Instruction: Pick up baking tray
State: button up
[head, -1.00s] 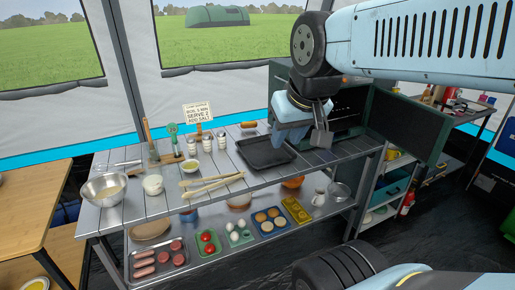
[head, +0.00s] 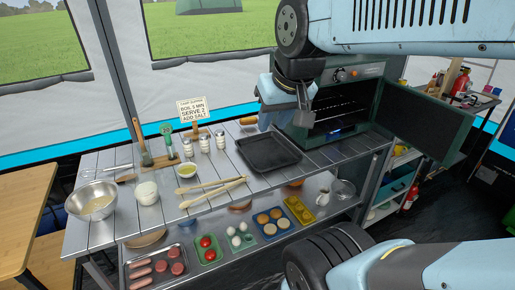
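The baking tray (head: 268,153) is a dark, shallow rectangular pan. It lies flat on the slatted grey table (head: 215,211), right of the wooden tongs. My gripper (head: 284,122) is light blue and hangs above the tray's far right side, in front of the oven. Its fingers point down and look spread apart, with nothing seen between them. It appears apart from the tray, though the exact height is hard to tell.
The green oven (head: 345,105) stands behind and right, its door (head: 428,122) open. The lower shelf holds food trays (head: 156,270).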

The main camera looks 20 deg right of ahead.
jog(key=w+d+f+m+g, duration=0.1)
jog(key=w+d+f+m, duration=0.15)
jog(key=w, duration=0.25)
jog(key=w+d+f+m+y, duration=0.1)
jog(key=w+d+f+m, duration=0.15)
jog(key=w+m, duration=0.2)
jog(key=w+d+f+m+g, duration=0.1)
jog(key=w+d+f+m, duration=0.1)
jog(key=w+f, duration=0.25)
jog(key=w+d+f+m, duration=0.2)
jog(key=w+d+f, duration=0.1)
jog(key=f, duration=0.3)
jog(key=w+d+f+m, duration=0.3)
jog(key=d+f, duration=0.1)
jog(key=f, duration=0.2)
jog(key=w+d+f+m+h, duration=0.1)
jog(key=w+d+f+m, duration=0.2)
jog(key=f, duration=0.3)
jog(key=shift+w+d+f+g, duration=0.3)
jog(key=shift+w+d+g, duration=0.1)
jog(key=shift+w, duration=0.1)
send_over(282, 169)
jog(key=shift+s+a+f, duration=0.1)
jog(key=shift+s+f, duration=0.05)
jog(key=shift+f, duration=0.95)
jog(key=shift+s+f, duration=0.15)
jog(key=shift+f, duration=0.9)
jog(key=shift+x, duration=0.8)
jog(key=shift+c, duration=0.3)
grip_shut()
